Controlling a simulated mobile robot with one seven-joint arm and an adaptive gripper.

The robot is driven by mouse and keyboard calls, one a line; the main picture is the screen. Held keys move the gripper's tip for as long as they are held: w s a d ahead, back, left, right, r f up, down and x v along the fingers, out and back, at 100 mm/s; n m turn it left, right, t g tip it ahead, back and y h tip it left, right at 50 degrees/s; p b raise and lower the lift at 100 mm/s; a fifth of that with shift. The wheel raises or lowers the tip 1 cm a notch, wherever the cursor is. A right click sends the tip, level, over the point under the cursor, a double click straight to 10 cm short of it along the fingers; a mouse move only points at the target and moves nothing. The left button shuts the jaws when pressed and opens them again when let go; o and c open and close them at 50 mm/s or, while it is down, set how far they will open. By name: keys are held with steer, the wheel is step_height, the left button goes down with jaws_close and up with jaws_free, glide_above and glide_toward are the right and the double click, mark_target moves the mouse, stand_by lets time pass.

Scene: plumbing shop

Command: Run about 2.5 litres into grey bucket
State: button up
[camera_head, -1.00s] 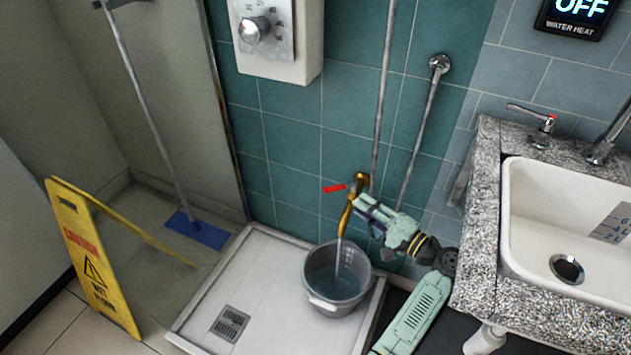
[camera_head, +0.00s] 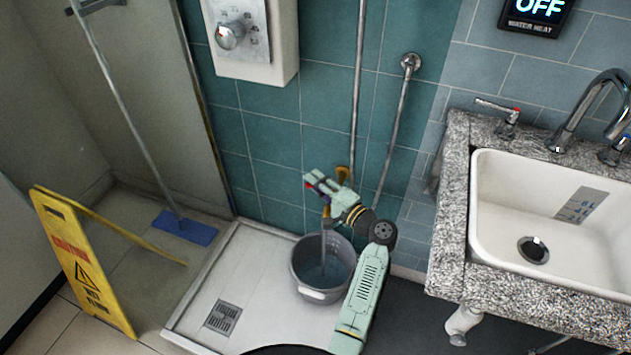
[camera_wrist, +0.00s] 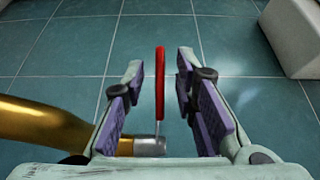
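The grey bucket (camera_head: 304,291) stands upright on the white shower tray under the brass tap (camera_head: 342,174), with some water in it. A thin stream seems to fall from the spout into it. The bucket's level marks cannot be read. My gripper (camera_head: 314,183) is up at the tap in the head view and hides much of it. In the wrist view, my gripper (camera_wrist: 161,72) is open, with the tap's red lever (camera_wrist: 160,85) between its fingers and a gap on each side. The brass tap body (camera_wrist: 50,122) enters from the left there.
The shower tray (camera_head: 262,262) has a drain (camera_head: 222,318) left of the bucket. A granite-edged sink (camera_head: 497,215) stands on the right. A yellow caution sign (camera_head: 82,262) and a blue mop (camera_head: 186,228) are on the left. A pipe (camera_head: 357,90) runs up the wall behind the tap.

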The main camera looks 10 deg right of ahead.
steer(key=shift+w+a, duration=0.1)
steer(key=shift+w, duration=0.05)
jaws_close()
stand_by(0.9)
